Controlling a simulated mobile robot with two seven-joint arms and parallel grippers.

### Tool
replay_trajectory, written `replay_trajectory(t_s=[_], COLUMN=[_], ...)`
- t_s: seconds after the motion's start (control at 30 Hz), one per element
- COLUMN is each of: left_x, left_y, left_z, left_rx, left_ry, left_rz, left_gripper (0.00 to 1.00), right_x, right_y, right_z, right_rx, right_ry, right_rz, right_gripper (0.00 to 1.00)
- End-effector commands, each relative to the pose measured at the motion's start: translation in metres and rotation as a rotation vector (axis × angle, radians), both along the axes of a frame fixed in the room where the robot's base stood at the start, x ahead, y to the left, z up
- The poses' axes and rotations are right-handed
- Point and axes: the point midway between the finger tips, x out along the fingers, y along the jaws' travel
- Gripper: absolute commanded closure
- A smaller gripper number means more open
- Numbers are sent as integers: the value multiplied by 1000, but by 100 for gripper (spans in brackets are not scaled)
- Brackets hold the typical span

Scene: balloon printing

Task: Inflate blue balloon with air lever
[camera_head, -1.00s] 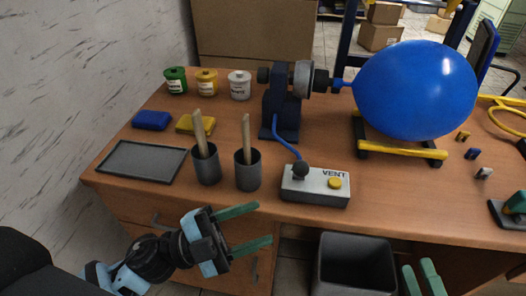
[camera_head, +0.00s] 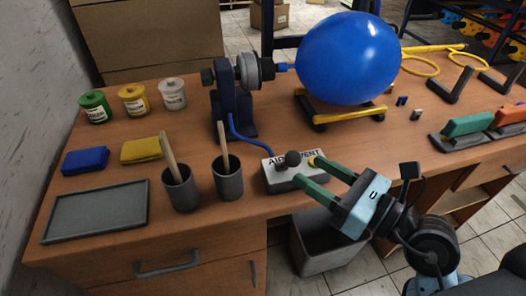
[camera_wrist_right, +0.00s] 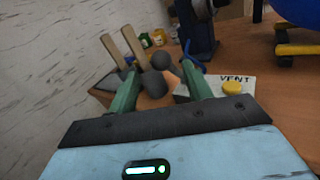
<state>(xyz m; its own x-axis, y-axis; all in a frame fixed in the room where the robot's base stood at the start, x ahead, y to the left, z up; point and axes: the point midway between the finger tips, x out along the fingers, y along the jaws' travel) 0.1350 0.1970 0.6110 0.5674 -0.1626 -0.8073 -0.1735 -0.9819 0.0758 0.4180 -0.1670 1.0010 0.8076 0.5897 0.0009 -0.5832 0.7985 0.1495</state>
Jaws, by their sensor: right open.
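The blue balloon (camera_head: 347,58) is large and round, its neck on the nozzle of the dark blue pump stand (camera_head: 233,103). The grey control box (camera_head: 284,181) sits at the table's front edge, with a black ball-topped air lever (camera_head: 293,158) and a yellow vent button (camera_head: 317,161). My right gripper (camera_head: 298,171) is open, its green fingers reaching over the box beside the lever. In the right wrist view the dark lever knob (camera_wrist_right: 161,62) appears between the open fingers; contact cannot be told. My left gripper is out of view.
Two grey cups (camera_head: 228,180) with wooden sticks stand left of the box. A grey tray (camera_head: 66,218), blue and yellow sponges and several paint jars (camera_head: 134,100) are further left. A yellow-railed cradle (camera_head: 352,113) is under the balloon. A bin (camera_head: 322,250) stands below.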

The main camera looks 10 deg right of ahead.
Motion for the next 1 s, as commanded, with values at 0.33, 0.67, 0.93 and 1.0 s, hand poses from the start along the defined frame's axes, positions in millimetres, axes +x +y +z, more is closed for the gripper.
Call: replay_trajectory(t_s=[0.33,0.67,0.93,1.0], left_x=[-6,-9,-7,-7], left_y=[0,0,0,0], left_z=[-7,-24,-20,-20], left_rx=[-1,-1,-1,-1], left_ry=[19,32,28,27], left_rz=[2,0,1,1], left_gripper=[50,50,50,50], right_x=[4,30,57,61], right_y=[2,21,41,43], right_z=[-2,-1,1,1], right_rx=[-6,-3,-3,-5], right_ry=[-3,-2,-2,-2], right_rz=[-2,-2,-2,-3], right_gripper=[50,50,50,50])
